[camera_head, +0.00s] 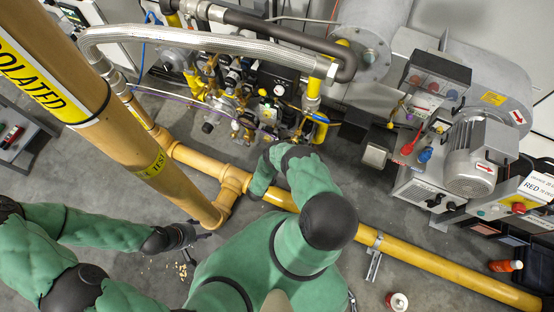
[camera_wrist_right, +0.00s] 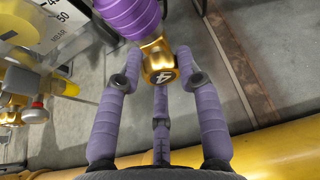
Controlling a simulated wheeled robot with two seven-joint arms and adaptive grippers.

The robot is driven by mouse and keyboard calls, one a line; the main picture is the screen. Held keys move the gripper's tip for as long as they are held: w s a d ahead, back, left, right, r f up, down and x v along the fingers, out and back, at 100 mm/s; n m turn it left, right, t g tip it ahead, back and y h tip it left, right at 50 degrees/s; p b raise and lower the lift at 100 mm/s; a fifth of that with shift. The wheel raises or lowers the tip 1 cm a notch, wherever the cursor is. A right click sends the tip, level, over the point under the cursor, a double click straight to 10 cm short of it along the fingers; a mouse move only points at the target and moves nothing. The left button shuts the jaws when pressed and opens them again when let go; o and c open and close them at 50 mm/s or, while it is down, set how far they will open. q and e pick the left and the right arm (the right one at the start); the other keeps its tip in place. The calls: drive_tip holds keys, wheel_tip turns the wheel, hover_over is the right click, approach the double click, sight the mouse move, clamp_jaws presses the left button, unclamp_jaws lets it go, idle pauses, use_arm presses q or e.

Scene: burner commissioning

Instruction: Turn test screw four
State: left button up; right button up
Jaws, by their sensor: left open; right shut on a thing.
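Test screw four is a brass piece (camera_wrist_right: 156,58) marked "4", at the upper middle of the right wrist view. My right gripper (camera_wrist_right: 160,84) is closed around it, with purple ribbed fingers on both sides and one below. In the head view my right arm reaches up to the valve assembly (camera_head: 245,100), and its fingers are hard to make out there. My left gripper (camera_head: 195,243) is open and empty above the floor, left of my right arm.
A thick yellow pipe (camera_head: 430,262) runs along the floor, and an upright pipe (camera_head: 110,115) crosses the left. A purple hose (camera_wrist_right: 128,16) adjoins the brass piece. A burner motor (camera_head: 478,160) stands at right. An orange bottle (camera_head: 505,266) lies at lower right.

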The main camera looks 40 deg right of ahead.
drive_tip(key=shift+d+r+m+t, duration=0.2)
drive_tip(key=shift+m+t, duration=0.1)
drive_tip(key=shift+m, duration=0.2)
drive_tip(key=o, duration=1.1)
drive_tip(key=v, duration=1.2)
